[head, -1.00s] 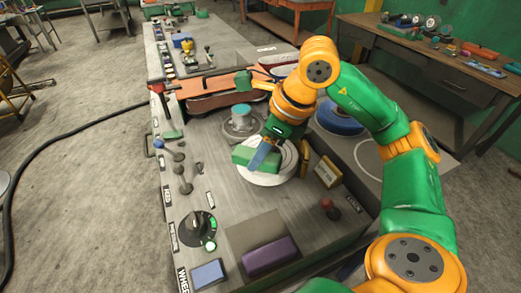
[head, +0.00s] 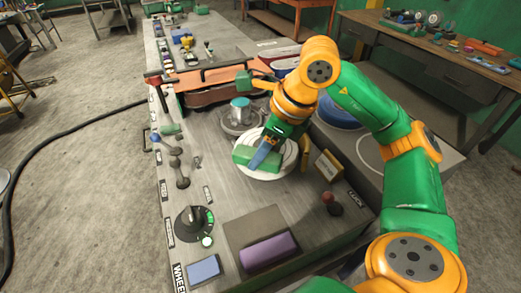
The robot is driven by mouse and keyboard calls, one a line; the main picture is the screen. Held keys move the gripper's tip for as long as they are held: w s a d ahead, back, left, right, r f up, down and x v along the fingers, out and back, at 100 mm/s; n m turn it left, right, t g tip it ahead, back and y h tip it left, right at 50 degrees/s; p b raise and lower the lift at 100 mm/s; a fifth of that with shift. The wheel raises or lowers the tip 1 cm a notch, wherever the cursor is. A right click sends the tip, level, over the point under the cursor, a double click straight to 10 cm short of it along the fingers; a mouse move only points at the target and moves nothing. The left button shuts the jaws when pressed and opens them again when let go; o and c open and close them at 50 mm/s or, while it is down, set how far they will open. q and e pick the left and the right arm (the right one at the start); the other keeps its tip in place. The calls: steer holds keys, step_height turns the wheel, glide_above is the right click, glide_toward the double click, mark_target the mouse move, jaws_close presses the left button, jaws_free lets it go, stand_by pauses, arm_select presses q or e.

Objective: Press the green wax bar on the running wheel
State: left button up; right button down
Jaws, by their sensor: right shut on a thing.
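The green wax bar (head: 243,154) is held flat over the pale round wheel (head: 286,165) on the bench. My right gripper (head: 264,155) is shut on the bar, with a blue-grey finger across its right part. The bar overlaps the left and middle of the wheel's face; whether it touches the face, I cannot tell. The gripper hides part of the wheel. Blur or spin on the wheel cannot be made out. My left gripper is not in view.
A control dial (head: 190,221) with a lit green lamp (head: 207,241) is at the front left. A purple block (head: 268,250) and a blue block (head: 204,269) lie in front. A metal cylinder with a teal top (head: 240,112) stands behind the wheel. A red-knobbed lever (head: 329,198) is at right.

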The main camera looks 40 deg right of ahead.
steer(key=shift+f+b, duration=0.45)
steer(key=shift+f, duration=0.05)
stand_by(0.3)
stand_by(2.1)
step_height(320, 180, up, 8)
steer(key=p, duration=0.8)
steer(key=shift+r, duration=0.15)
steer(key=shift+d+f, duration=0.1)
steer(key=shift+f, duration=0.1)
